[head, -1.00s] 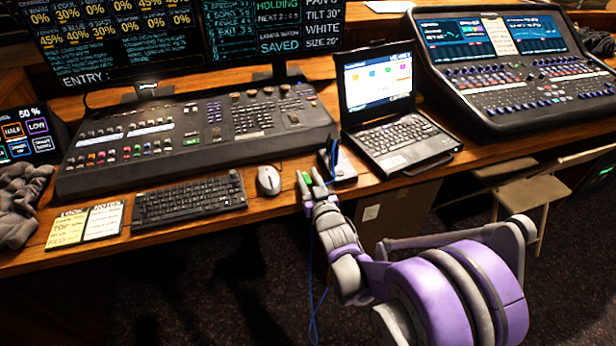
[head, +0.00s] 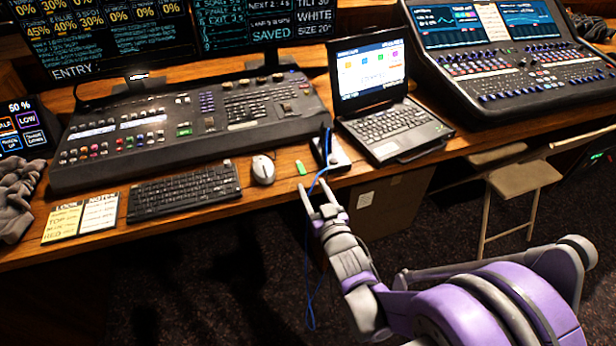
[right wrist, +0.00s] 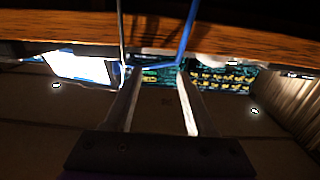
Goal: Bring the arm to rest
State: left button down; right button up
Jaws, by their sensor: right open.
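My right gripper (head: 321,192) is open and empty in the head view, just off the front edge of the wooden desk (head: 265,203). Its two fingers also show in the right wrist view (right wrist: 160,85), pointing at the desk edge. A small green object (head: 301,168) lies on the desk close beyond the fingertips, apart from them. A blue cable (head: 308,250) hangs over the desk edge beside the gripper. I cannot tell whether the cable touches a finger. My left gripper is not in view.
A mouse (head: 262,169), keyboard (head: 184,191) and note cards (head: 80,218) lie left of the gripper. A dark box (head: 331,152) and laptop (head: 388,110) stand beyond it. A cardboard box (head: 390,205) is under the desk and a folding chair (head: 522,178) stands right. The floor in front is open.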

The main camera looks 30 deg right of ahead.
jog(key=s+a+f+n+g+y, duration=0.1)
jog(key=s+a+f+g, duration=0.25)
jog(key=s, duration=0.35)
jog(key=s+a+f+n+g+y, duration=0.1)
jog(key=s+a+f+g+y, duration=0.1)
jog(key=s+a+g, duration=0.4)
jog(key=s+a+f+n+g+y, duration=0.1)
jog(key=s+a+f+g, duration=0.2)
jog(key=s, duration=0.5)
pick_arm(q)
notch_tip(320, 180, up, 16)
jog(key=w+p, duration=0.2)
jog(key=p, duration=1.2)
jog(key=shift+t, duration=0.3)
pick_arm(e)
notch_tip(320, 180, up, 16)
jog(key=w+t, duration=0.1)
jog(key=w, duration=0.1)
jog(key=shift+w+r, duration=0.2)
jog(key=shift+w, duration=0.05)
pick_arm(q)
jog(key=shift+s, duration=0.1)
pick_arm(e)
jog(key=shift+s, duration=0.2)
